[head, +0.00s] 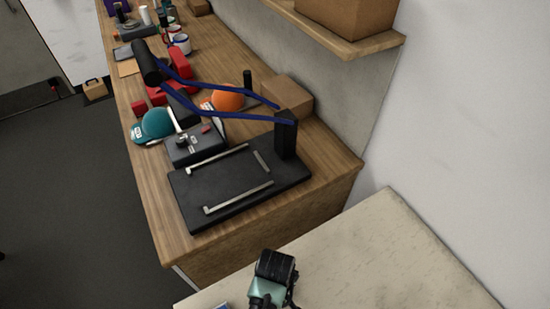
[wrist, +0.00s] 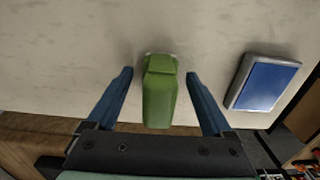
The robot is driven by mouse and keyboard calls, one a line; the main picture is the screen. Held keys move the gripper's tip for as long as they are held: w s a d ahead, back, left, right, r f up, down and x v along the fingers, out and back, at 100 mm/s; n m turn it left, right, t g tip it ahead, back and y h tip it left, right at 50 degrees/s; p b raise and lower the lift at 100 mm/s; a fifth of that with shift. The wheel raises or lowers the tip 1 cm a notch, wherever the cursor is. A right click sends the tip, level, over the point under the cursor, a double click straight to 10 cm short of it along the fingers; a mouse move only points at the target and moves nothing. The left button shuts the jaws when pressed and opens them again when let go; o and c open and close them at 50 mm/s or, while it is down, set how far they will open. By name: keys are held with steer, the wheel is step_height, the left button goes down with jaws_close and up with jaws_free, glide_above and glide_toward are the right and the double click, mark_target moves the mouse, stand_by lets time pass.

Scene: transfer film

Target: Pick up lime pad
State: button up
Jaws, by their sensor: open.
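The lime pad (wrist: 160,95) shows in the wrist view as a green block in the middle, over a pale speckled surface. My gripper (wrist: 160,74) is open, with one blue finger on each side of the pad. A gap shows between the pad and each finger, and the fingers do not touch it. In the head view my wrist (head: 272,278) is at the bottom, over the pale counter; the fingertips and the lime pad are hidden there.
A blue pad with a white border (wrist: 265,84) lies right of the lime pad. The pale counter (head: 385,250) is otherwise mostly clear. Beyond it, a wooden bench (head: 335,160) holds a black press (head: 240,185), a teal cap (head: 153,124) and an orange cap (head: 228,98).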

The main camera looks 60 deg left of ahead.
steer(key=shift+f, duration=0.4)
jaws_close()
steer(key=shift+r, duration=0.2)
step_height(320, 180, up, 10)
steer(key=shift+f+b, duration=0.15)
steer(key=shift+b, duration=0.4)
